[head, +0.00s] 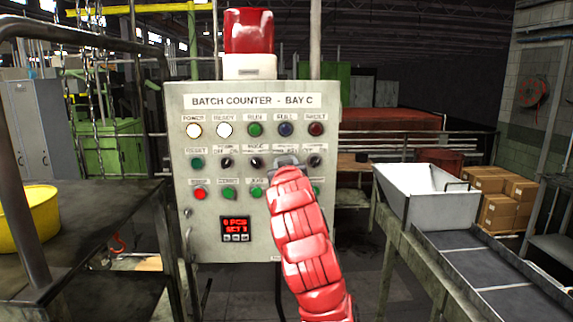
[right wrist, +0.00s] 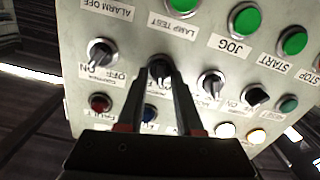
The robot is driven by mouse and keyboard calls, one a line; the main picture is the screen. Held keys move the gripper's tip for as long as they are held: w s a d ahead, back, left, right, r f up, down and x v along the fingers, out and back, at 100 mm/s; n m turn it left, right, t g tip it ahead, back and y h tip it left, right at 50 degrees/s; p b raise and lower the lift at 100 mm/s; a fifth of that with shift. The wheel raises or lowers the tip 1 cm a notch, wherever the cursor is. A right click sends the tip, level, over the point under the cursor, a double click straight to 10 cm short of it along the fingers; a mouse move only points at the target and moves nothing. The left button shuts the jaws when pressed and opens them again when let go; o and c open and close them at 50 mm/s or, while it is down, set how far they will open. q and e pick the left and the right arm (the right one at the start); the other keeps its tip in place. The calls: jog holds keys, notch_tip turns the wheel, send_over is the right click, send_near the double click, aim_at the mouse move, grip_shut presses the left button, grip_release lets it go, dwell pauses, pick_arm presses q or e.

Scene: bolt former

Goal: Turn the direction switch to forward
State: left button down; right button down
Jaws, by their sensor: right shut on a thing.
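The grey control panel (head: 215,112) is headed "BATCH COUNTER - BAY C". Its second row holds a green button and several black rotary switches. My right gripper (head: 287,160) reaches this row and covers the switch just left of the rightmost one. In the right wrist view, where the panel appears upside down, my right gripper (right wrist: 168,82) is shut on that black switch knob (right wrist: 159,66), which I take to be the direction switch. Its label is mostly hidden by the fingers, so its setting cannot be read. My left gripper is not in view.
Beside the held knob are the mode switch (right wrist: 211,84) and another rotary switch (right wrist: 101,52). A red beacon (head: 249,32) tops the panel. A table with a yellow bowl (head: 30,218) stands left; a white hopper (head: 440,205) and conveyor (head: 490,270) stand right.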

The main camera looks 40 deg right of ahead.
jog(key=shift+n+p, duration=0.45)
jog(key=shift+n, duration=1.45)
jog(key=shift+a, duration=0.1)
jog(key=c, duration=0.6)
grip_release()
jog(key=shift+o, duration=0.2)
